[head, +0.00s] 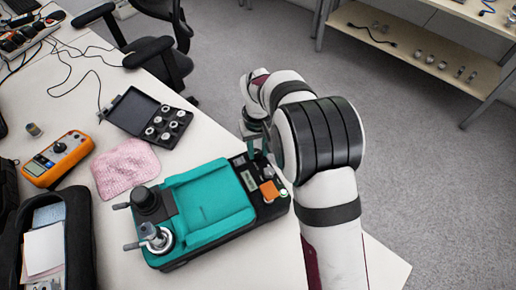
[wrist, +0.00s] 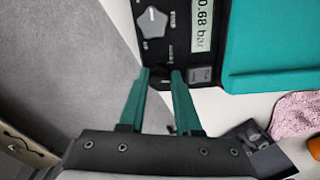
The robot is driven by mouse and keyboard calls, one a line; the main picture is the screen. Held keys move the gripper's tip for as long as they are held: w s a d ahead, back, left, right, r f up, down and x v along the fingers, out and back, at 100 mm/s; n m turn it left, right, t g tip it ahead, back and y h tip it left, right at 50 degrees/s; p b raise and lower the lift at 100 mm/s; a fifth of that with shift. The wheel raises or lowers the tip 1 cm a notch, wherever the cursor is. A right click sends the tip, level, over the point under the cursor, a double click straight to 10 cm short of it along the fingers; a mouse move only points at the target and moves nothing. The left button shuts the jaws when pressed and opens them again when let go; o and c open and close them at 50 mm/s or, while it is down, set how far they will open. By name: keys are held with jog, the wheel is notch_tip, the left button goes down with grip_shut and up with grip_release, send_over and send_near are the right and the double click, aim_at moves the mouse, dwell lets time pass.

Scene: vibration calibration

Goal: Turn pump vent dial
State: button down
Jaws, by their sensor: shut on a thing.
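The pump is a teal and black unit on the white table; its teal top (head: 212,196) shows in the head view. In the head view my gripper (head: 252,146) is at the panel's far end, partly hidden by my arm.
A pink cloth (head: 126,167), an open black case (head: 147,118) with round fittings and an orange meter (head: 58,158) lie left of the pump. The panel also has an orange part (head: 269,190). A black chair (head: 160,55) stands behind the table; a shelf (head: 430,60) stands beyond.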

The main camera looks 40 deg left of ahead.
aim_at(258, 152)
jog(key=m, duration=0.6)
jog(key=shift+m, duration=0.3)
dwell(0.4)
jog(key=c, duration=0.6)
grip_release()
notch_tip(258, 152, up, 16)
jog(key=shift+f, duration=0.1)
